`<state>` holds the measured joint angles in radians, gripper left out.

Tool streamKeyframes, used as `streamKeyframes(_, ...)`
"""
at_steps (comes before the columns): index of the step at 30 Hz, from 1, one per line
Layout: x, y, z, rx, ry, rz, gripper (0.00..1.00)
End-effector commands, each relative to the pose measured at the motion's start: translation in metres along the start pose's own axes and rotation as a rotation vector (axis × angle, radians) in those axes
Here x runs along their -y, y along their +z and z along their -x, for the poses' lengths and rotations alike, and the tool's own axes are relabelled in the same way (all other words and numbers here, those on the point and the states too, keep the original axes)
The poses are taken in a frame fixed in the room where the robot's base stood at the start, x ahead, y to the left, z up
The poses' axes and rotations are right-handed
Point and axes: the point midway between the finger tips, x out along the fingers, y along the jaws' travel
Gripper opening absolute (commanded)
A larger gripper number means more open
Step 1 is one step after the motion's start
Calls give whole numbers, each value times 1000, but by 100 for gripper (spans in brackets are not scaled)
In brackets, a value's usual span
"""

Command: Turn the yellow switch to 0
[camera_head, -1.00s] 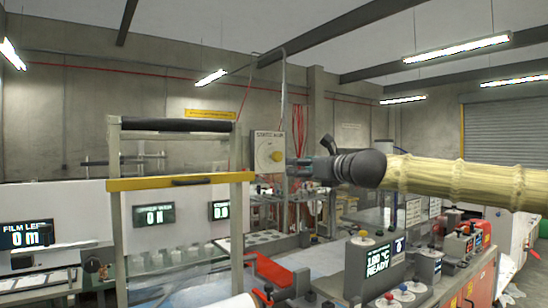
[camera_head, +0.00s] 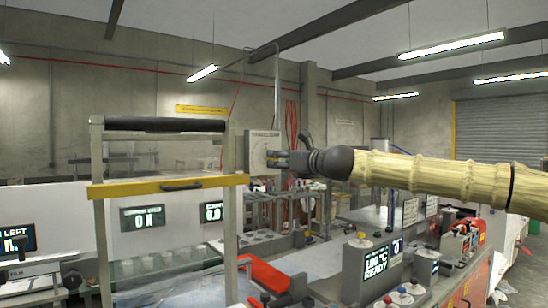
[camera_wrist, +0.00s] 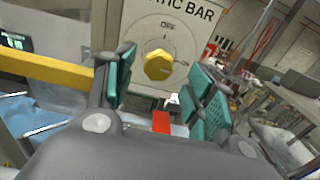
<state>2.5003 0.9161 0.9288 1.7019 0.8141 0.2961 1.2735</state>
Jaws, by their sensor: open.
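The yellow switch (camera_wrist: 158,65) is a faceted knob on a pale panel (camera_wrist: 186,27) lettered "...TIC BAR" in the wrist view. A dial arc around it has OFF above and ON at its right. Which way the knob points is hard to tell. My gripper (camera_wrist: 165,77) is open, its green-padded fingers to the left and right of the knob in the picture. I cannot tell whether they touch it. In the head view, my gripper (camera_head: 274,160) is at the panel box (camera_head: 259,145) on its post and hides the knob.
A yellow crossbar (camera_head: 165,186) on a metal frame stands left of the box; it also shows at the wrist view's left (camera_wrist: 45,68). Below my arm is a counter with a "180 °C READY" display (camera_head: 376,261) and several knobs.

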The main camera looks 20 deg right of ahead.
Motion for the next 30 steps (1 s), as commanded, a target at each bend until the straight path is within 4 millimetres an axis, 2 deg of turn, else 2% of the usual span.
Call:
streamKeyframes(3,-2,0,-16,-3,2,-1,54)
streamKeyframes(9,-1,0,-33,-1,2,-1,54)
streamKeyframes(23,-2,-1,-41,-1,2,0,54)
streamKeyframes(30,-1,-1,-41,0,2,-1,13)
